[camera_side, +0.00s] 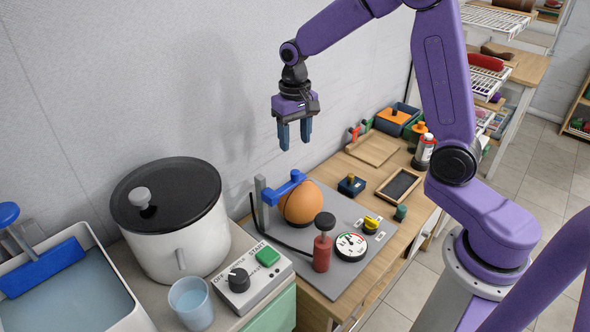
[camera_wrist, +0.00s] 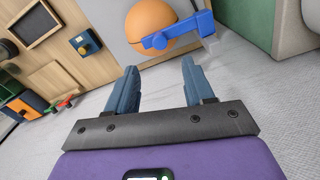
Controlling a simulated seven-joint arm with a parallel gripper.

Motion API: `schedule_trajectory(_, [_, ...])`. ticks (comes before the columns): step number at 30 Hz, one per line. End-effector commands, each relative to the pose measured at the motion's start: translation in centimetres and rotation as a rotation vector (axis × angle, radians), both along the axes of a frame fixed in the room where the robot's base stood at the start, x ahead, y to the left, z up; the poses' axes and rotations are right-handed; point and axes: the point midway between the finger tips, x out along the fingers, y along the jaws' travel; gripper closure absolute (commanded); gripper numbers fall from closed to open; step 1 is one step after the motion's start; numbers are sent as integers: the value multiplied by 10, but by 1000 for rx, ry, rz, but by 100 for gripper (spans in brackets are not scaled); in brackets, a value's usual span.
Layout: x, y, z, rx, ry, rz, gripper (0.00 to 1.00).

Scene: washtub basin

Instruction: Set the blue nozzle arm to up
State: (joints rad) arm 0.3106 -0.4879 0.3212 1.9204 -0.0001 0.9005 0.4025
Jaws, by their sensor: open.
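The blue nozzle arm (camera_side: 284,189) reaches from a grey post (camera_side: 262,203) toward the orange ball (camera_side: 301,206). It looks roughly level, with its blue end block against or very close to the ball. In the wrist view the blue arm (camera_wrist: 186,31) crosses the front of the ball (camera_wrist: 150,22); I cannot tell if they touch. My gripper (camera_side: 295,138) hangs above the ball and nozzle arm, fingers pointing down, open and empty. In the wrist view its two blue fingers (camera_wrist: 158,72) are spread apart, with a clear gap to the nozzle arm.
A red hand pump (camera_side: 322,250) and a round gauge (camera_side: 351,246) stand on the grey plate (camera_side: 349,212) near the ball. A white pot with black lid (camera_side: 167,187) is to the left. A control box (camera_side: 253,279) and a blue cup (camera_side: 190,301) are in front. The wall is behind.

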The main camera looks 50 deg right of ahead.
Motion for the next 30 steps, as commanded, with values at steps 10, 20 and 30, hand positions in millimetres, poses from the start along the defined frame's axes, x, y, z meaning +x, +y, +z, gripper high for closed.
schedule_trajectory(10, [-1,-1,-66,-1,5,-1,47])
schedule_trajectory(20, [-1,0,-100,-1,1,0,47])
schedule_trajectory(30, [0,0,-103,0,-1,0,47])
